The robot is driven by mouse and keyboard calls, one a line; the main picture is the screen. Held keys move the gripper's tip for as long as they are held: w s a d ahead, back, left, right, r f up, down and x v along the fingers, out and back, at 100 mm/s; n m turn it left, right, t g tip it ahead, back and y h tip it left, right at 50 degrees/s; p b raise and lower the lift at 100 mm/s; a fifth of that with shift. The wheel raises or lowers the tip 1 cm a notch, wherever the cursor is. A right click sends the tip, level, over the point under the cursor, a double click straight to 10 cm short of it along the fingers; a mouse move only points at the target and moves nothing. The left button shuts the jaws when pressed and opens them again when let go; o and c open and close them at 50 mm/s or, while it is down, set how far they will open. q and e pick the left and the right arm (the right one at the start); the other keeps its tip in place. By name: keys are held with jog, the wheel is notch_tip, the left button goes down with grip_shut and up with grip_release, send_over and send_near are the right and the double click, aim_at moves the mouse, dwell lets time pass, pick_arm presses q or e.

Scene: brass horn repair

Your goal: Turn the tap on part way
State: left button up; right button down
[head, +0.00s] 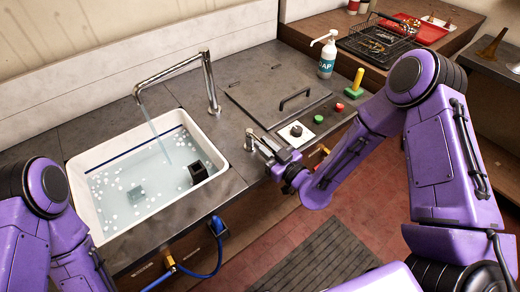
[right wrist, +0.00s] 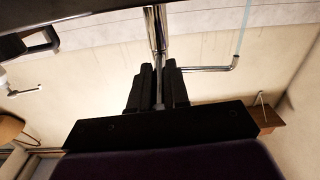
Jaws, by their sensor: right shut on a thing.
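The chrome tap spout (head: 178,69) rises from the counter behind the sink and bends over it. A stream of water (head: 158,128) falls from its end into the white basin (head: 218,163), which holds water. A short chrome tap lever (head: 249,135) stands on the counter at the basin's right. My right gripper (head: 264,148) is at this lever. In the right wrist view the black fingers (right wrist: 157,85) are shut on the chrome post (right wrist: 155,32), with the spout (right wrist: 205,69) behind. My left arm is at the lower left; its gripper is out of the picture.
Right of my gripper are a black knob (head: 296,130), green and red buttons, and a yellow-handled tool (head: 356,83). A soap bottle (head: 327,58) stands behind. A blue hose (head: 217,245) hangs in front.

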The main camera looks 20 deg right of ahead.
jog(key=shift+w+d+n+g+y, duration=0.2)
jog(key=shift+d+n+g+y, duration=0.2)
jog(key=shift+n+y, duration=0.45)
jog(key=c, duration=1.1)
grip_release()
jog(key=shift+s, duration=0.1)
